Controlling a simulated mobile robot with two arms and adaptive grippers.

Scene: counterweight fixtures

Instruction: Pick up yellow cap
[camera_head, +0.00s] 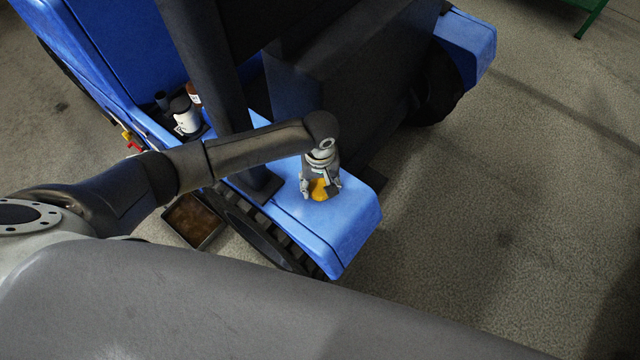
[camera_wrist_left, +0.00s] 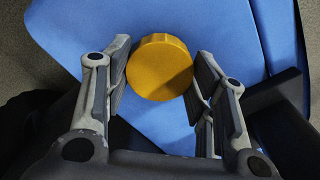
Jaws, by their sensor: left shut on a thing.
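The yellow cap (camera_head: 320,192) is round with a ridged edge and is at the front end of a blue vehicle's fender (camera_head: 352,222). My left gripper (camera_head: 321,187) reaches down over it from above, with a finger on each side. In the left wrist view the cap (camera_wrist_left: 160,68) lies between the two fingers of my left gripper (camera_wrist_left: 162,72), above the blue surface. The gripper is shut on the cap. I cannot tell whether the cap touches the fender. My right gripper is not in view.
A black post (camera_head: 215,70) rises from the vehicle close to my left arm. White and brown bottles (camera_head: 186,115) stand further back on it. A tray of brown liquid (camera_head: 192,220) sits on the floor beside the wheel. The floor at the right is mostly clear.

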